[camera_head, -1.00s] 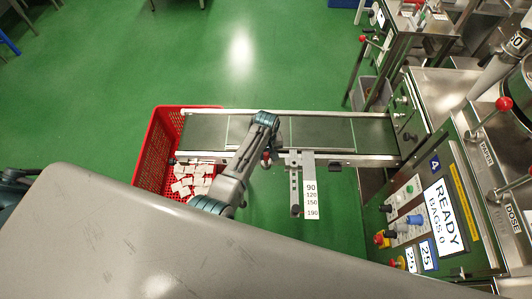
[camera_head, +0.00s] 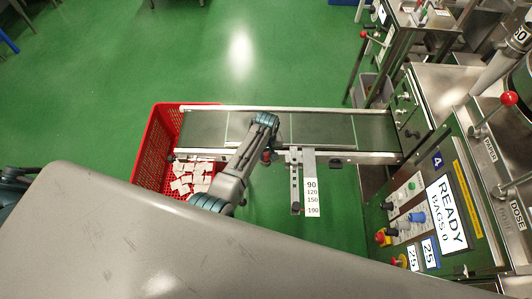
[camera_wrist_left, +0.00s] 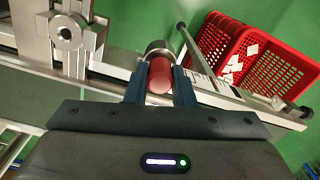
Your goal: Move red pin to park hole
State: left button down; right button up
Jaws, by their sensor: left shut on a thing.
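The red pin (camera_wrist_left: 160,76) is between the two dark fingers of my left gripper (camera_wrist_left: 160,90) in the left wrist view. The gripper is shut on it. Behind the pin's red end is a round metal collar (camera_wrist_left: 158,48); I cannot tell whether the pin sits in it. In the head view my left gripper (camera_head: 267,157) is at the near rail of the conveyor, just left of the slotted bracket with the number scale (camera_head: 311,190). A little red shows there. I cannot pick out the park hole for certain. My right gripper is not in view.
The conveyor (camera_head: 330,130) runs from the red crate (camera_head: 158,150) holding pale teabags to the machine on the right. The control panel (camera_head: 430,225) reads READY. A metal block with a round boss (camera_wrist_left: 68,30) is left of the gripper in the wrist view.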

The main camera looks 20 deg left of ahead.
aim_at(266, 154)
pick_arm(q)
jog(key=shift+f, duration=0.25)
jog(key=c, duration=1.1)
grip_release()
jog(key=shift+c, duration=0.2)
notch_tip(266, 154, up, 11)
jog(key=shift+f+b, duration=0.1)
jog(key=shift+b, duration=0.85)
